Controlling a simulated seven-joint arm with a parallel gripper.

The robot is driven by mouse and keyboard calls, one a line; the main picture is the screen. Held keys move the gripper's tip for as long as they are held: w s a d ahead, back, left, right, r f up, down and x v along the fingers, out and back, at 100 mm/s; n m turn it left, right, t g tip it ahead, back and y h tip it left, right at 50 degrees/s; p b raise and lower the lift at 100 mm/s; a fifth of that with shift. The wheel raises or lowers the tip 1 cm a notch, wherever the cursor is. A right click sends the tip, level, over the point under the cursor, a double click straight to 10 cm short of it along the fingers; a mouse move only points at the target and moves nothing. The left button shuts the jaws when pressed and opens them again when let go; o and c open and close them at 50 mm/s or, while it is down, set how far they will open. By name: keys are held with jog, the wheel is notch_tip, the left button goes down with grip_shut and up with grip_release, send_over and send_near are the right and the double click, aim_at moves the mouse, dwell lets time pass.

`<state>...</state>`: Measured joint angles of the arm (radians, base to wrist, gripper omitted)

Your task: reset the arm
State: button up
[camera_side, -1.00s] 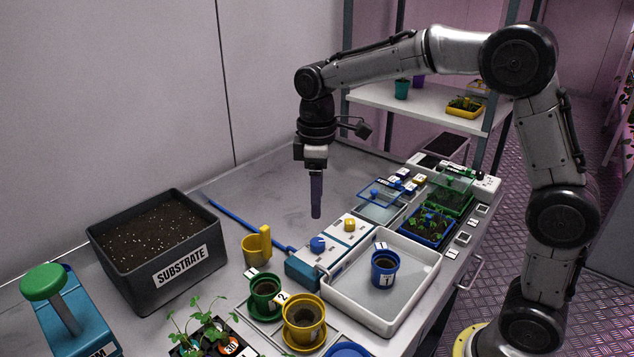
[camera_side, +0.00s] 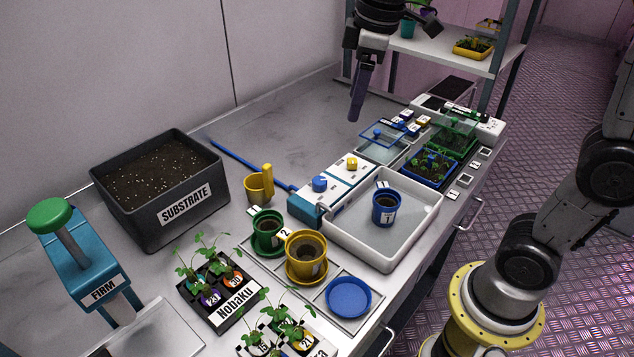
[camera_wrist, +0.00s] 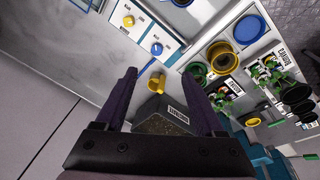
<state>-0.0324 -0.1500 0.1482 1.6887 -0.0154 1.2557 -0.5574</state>
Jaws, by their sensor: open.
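My gripper (camera_side: 357,112) hangs in the air at the upper middle of the side view, fingers pointing down, high above the back part of the bench. In the wrist view its two dark fingers (camera_wrist: 160,75) stand apart with nothing held between them. Beyond them, far below, show the yellow scoop (camera_wrist: 156,84) and the dark substrate bin (camera_wrist: 150,120). The upper part of my arm is out of the side view.
The substrate bin (camera_side: 160,185) stands at left, the yellow scoop (camera_side: 259,187) beside it. A white tray (camera_side: 430,228) holds a blue pot (camera_side: 385,209). Green (camera_side: 267,233) and yellow (camera_side: 305,255) pots stand in front. A shelf rack (camera_side: 450,55) stands behind my gripper.

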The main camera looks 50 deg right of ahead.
jog(key=s+m+t, duration=0.2)
jog(key=s, duration=0.9)
jog(key=s+f+m+t, duration=0.1)
jog(key=s+f+m, duration=0.3)
jog(key=s+f, duration=0.2)
jog(key=shift+d+f+m, duration=0.4)
jog(key=shift+f, duration=0.35)
